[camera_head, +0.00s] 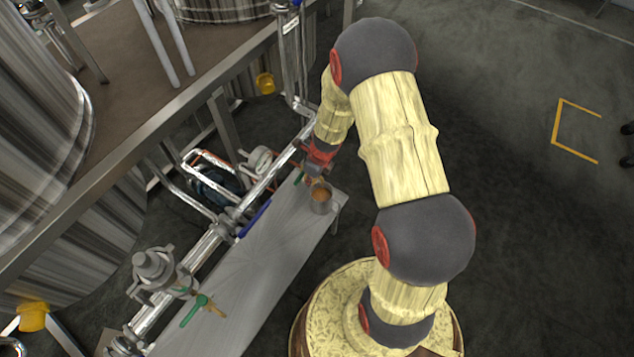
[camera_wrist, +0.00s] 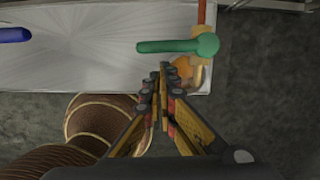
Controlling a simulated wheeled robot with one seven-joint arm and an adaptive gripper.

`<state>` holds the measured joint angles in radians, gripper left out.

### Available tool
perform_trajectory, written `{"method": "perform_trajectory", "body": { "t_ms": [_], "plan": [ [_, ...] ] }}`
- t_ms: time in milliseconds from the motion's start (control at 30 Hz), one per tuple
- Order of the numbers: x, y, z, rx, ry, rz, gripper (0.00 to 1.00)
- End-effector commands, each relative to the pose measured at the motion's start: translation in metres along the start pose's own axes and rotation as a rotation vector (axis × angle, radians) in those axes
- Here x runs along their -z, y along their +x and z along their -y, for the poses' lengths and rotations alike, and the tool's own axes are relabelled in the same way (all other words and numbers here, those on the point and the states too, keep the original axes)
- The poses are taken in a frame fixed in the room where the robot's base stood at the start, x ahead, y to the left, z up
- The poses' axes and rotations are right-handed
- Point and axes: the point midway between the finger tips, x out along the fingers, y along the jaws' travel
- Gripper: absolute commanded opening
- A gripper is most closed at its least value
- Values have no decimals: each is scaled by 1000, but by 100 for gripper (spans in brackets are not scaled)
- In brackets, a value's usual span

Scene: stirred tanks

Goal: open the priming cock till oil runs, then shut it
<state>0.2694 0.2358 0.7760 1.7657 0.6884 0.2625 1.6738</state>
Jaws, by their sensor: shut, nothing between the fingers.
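A cock with a green lever (camera_wrist: 170,46) and a brass body (camera_wrist: 201,61) shows in the wrist view, on an orange-red pipe (camera_wrist: 202,12). The lever lies crosswise to the pipe, pointing left. In the head view the green lever (camera_head: 299,177) is a small patch beside my gripper (camera_head: 318,176). My gripper's fingers (camera_wrist: 161,72) are shut and empty, just below the lever in the wrist view, apart from it in the picture. A metal cup (camera_head: 322,205) with orange-brown inside stands below my gripper. Whether oil is running I cannot tell; my fingers partly cover the outlet.
The cup stands on a grey metal bench (camera_head: 262,270). A second cock with a green lever (camera_head: 194,311) is at the near end. A blue lever (camera_head: 255,218) lies along the pipework (camera_head: 205,248). Large tanks stand left; open floor (camera_head: 540,250) lies right.

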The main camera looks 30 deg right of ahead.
Motion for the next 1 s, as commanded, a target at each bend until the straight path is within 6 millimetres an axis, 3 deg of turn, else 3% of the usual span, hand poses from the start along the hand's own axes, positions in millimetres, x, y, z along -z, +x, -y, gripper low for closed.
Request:
{"method": "perform_trajectory", "body": {
  "t_ms": [1000],
  "plan": [
    [-20, 6, -1, 21, 79, 3, 0]
  ]
}}
